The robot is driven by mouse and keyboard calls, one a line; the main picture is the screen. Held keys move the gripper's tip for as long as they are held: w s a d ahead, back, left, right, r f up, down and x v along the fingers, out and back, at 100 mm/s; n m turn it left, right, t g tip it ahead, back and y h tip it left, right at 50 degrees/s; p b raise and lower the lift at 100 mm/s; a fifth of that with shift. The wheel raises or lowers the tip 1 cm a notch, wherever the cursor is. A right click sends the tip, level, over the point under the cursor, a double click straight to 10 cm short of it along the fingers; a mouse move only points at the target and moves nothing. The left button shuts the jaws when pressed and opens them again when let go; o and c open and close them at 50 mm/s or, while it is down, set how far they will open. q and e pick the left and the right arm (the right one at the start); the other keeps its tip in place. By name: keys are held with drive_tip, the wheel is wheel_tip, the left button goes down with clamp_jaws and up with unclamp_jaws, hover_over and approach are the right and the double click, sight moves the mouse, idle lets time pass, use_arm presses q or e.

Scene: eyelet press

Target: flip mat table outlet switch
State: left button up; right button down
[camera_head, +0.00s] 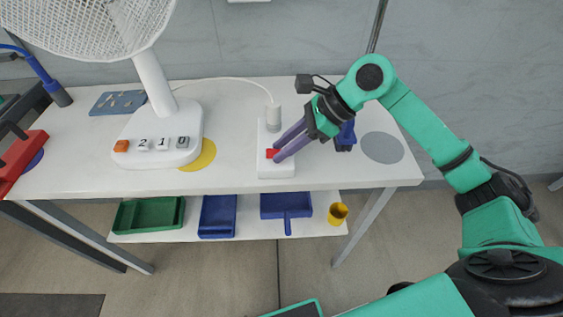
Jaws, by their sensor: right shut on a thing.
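The white outlet strip (277,171) lies on the white table (330,168), right of the fan. A white plug with a cord stands in its far end. Its red switch (271,154) is near the front end and partly hidden by my fingers. My right gripper (277,155) reaches in from the right, with its purple fingers angled down and shut at the red switch. Which way the switch is tipped cannot be told. My left gripper is not in view.
A white fan (158,140) with numbered buttons stands left of the strip. A red tool (22,158) is at the left edge. A blue object (346,136) sits behind my right gripper. Green and blue trays and a yellow cup (338,213) are on the lower shelf. The table's right front is clear.

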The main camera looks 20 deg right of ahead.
drive_tip(key=shift+f, duration=0.2)
drive_tip(key=shift+r, duration=0.25)
drive_tip(key=c, duration=0.6)
unclamp_jaws()
drive_tip(key=shift+c, duration=0.2)
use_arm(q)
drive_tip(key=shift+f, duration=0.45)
use_arm(e)
drive_tip(key=shift+d, duration=0.1)
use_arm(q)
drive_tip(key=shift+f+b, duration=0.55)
use_arm(e)
drive_tip(key=v, duration=1.4)
drive_tip(key=shift+d, duration=0.25)
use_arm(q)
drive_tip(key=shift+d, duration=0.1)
use_arm(e)
drive_tip(key=shift+s, duration=0.15)
